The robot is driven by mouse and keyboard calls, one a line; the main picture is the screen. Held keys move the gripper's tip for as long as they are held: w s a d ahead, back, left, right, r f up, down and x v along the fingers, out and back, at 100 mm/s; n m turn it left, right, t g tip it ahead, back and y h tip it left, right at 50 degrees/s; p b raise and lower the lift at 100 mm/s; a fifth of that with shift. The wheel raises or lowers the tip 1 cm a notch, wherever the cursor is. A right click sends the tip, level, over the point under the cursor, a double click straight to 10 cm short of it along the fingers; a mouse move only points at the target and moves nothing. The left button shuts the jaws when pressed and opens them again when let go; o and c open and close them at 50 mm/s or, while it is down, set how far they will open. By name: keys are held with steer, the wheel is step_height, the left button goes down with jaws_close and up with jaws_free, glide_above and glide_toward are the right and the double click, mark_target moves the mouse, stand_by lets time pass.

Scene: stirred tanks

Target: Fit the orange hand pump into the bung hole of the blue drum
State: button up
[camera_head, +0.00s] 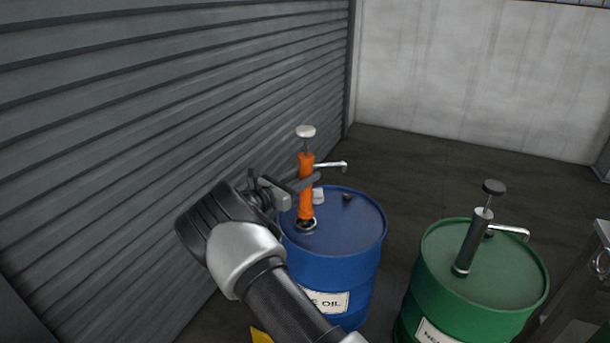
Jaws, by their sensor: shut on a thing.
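The orange hand pump (306,188) stands upright over the top of the blue drum (362,235), with a pale knob on top and a metal spout pointing right. Its lower end is at a ringed hole (306,224) near the left front of the drum lid. I cannot tell whether the pump is fully seated in it. My gripper (302,184) comes from the left and is shut on the orange body. My forearm hides part of the drum's left side and label.
A green drum (510,275) with a dark pump (472,240) in its lid stands to the right. A dark cap (348,198) sits on the blue lid. A ribbed shutter wall (150,80) is close on the left. Floor behind the drums is clear.

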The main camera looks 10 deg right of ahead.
steer(key=shift+f, duration=0.25)
steer(key=shift+f+b, duration=0.45)
steer(key=shift+b, duration=0.05)
steer(key=shift+f+b, duration=1.4)
steer(key=shift+f, duration=0.3)
stand_by(1.7)
steer(key=o, duration=1)
steer(key=shift+f, duration=0.15)
steer(key=p+v, duration=0.2)
steer(key=v, duration=1.5)
steer(key=shift+s+a, duration=0.15)
